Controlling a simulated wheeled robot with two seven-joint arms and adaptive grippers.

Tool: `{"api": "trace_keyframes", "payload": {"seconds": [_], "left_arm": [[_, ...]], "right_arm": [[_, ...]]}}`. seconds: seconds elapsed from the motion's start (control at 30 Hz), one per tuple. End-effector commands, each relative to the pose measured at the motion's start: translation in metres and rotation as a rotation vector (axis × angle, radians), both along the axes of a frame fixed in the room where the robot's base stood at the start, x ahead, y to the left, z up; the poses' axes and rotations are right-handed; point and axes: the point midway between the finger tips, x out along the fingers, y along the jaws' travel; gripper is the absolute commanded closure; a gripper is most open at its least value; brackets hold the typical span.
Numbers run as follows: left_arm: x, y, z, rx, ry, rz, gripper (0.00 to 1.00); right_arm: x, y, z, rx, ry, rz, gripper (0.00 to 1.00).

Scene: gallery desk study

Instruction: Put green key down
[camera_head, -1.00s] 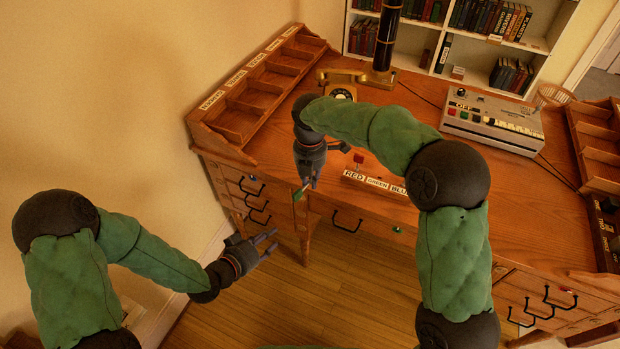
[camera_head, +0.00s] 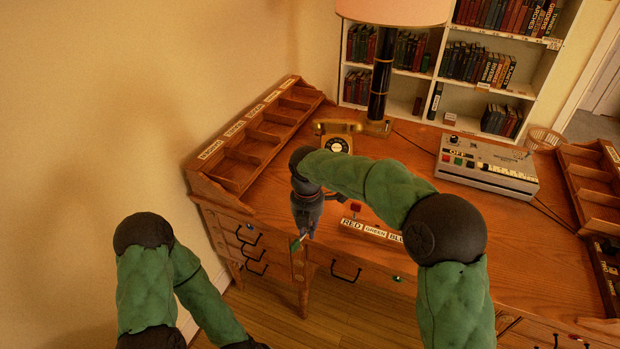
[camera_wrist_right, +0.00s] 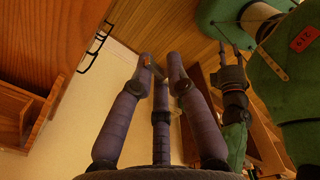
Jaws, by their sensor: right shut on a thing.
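My right gripper (camera_head: 302,234) points down at the desk's front left edge, shut on the green key (camera_head: 296,244). Only a small green part of the key shows beside the fingertips. In the wrist view the right fingers (camera_wrist_right: 160,68) are close together, and the key is too small to make out clearly. The label strip reading RED, GREEN and BLUE (camera_head: 372,230) lies on the desk, right of this gripper. A red piece (camera_head: 356,207) stands behind the RED label. My left gripper shows in the wrist view (camera_wrist_right: 231,52) with its fingers apart and empty; the head view nearly cuts it off.
The wooden desk (camera_head: 290,185) has a sorting rack (camera_head: 240,165) at left, a telephone (camera_head: 337,140), a lamp (camera_head: 380,80) and a grey switch box (camera_head: 487,165). Drawers with black handles (camera_head: 346,272) line the front.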

Motion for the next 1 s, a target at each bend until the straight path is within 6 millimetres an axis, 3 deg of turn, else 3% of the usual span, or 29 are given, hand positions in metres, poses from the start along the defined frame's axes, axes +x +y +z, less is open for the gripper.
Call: {"api": "trace_keyframes", "payload": {"seconds": [0.27, 1.0], "left_arm": [[0.0, 0.0, 0.0, 0.0, -0.001, 0.0, 0.58], [0.001, 0.0, 0.0, 0.0, -0.002, 0.0, 0.58]], "right_arm": [[0.0, -0.014, -0.005, -0.001, 0.001, -0.144, 1.0], [-0.016, -0.124, -0.043, -0.001, -0.003, -1.414, 1.0]]}}
